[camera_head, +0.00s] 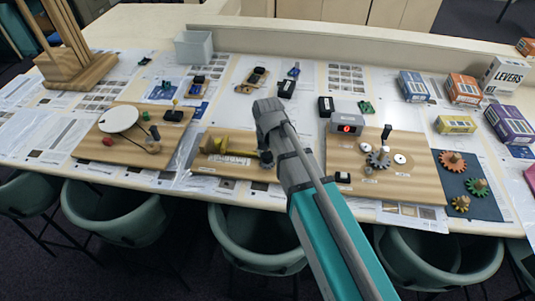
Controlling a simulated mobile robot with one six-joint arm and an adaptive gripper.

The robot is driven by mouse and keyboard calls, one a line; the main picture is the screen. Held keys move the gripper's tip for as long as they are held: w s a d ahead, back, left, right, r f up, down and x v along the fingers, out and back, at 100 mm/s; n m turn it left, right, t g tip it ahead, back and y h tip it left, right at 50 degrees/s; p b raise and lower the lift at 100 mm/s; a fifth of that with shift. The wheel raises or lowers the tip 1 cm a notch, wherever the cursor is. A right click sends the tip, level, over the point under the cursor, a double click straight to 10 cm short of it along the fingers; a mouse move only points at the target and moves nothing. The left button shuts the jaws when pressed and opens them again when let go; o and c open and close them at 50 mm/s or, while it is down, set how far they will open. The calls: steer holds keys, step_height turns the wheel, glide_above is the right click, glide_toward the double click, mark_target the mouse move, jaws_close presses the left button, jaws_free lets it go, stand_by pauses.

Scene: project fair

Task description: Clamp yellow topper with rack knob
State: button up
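A dark round part (266,158) sits at the right of the yellow piece, close to my arm. It may be the rack knob, but it is too small and too partly covered to be sure. My arm reaches up from the lower right, and its grey end (268,110) is over the back of the middle board. My gripper's fingers cannot be made out, so its opening and any contact are unclear.
The left board (135,161) carries a white disc (118,120) and small parts. A dark mat (478,209) holds several gears. Boxes stand at the back right; chairs line the front.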

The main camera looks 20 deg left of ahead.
steer(key=o, duration=0.4)
steer(key=shift+o, duration=0.2)
steer(key=shift+m, duration=0.4)
